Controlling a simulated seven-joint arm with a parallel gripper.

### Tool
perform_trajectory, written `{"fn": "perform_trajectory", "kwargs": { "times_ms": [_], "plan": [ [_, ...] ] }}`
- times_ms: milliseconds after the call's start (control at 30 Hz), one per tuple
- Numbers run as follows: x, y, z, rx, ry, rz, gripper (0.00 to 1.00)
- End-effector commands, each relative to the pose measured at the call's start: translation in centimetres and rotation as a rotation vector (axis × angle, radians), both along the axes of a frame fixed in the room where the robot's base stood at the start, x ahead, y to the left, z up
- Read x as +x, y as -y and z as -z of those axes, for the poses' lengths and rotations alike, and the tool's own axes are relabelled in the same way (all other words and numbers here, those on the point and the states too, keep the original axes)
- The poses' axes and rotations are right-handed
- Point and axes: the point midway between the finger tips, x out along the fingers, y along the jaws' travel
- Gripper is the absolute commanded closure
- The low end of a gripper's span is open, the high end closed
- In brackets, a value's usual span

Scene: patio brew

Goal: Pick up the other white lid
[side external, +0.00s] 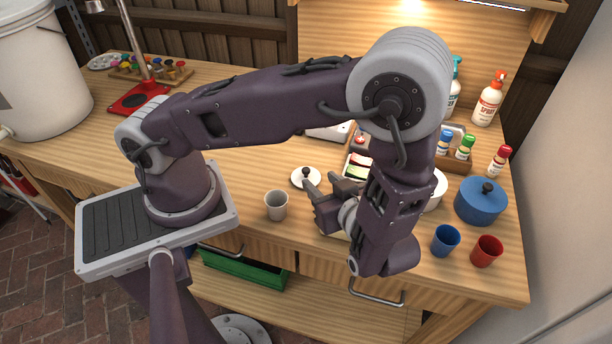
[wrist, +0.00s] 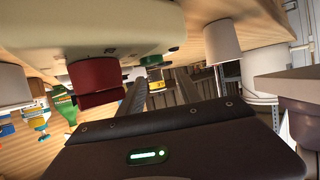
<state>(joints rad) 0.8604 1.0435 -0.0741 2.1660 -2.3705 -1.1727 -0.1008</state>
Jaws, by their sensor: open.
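A round white lid (side external: 306,178) with a dark knob lies on the wooden bench in the side external view, just left of my gripper (side external: 322,184). My gripper is open, low over the bench, with its fingers pointing toward the lid. No object shows between the fingers. In the wrist view my gripper (wrist: 160,78) also shows its two fingers apart; I cannot clearly pick out the lid there. A white pot (side external: 437,190) is partly hidden behind my arm. I see no second white lid.
A grey cup (side external: 276,206) stands close to the left of my gripper. A blue lidded pot (side external: 480,203), a blue cup (side external: 446,241) and a red cup (side external: 487,251) stand at the right. Spray bottles (side external: 488,104) stand behind. The bench's left middle is clear.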

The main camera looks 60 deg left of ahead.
Motion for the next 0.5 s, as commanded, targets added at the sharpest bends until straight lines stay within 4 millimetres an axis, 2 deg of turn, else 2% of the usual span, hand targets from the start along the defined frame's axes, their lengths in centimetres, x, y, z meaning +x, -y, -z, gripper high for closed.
{"fn": "perform_trajectory", "kwargs": {
  "times_ms": [300, 500],
  "plan": [
    [0.1, -5.1, 2.0, 0.004, -0.002, -0.002, 0.59],
    [0.2, -6.0, 2.4, 0.000, 0.000, 0.000, 0.59]
  ]
}}
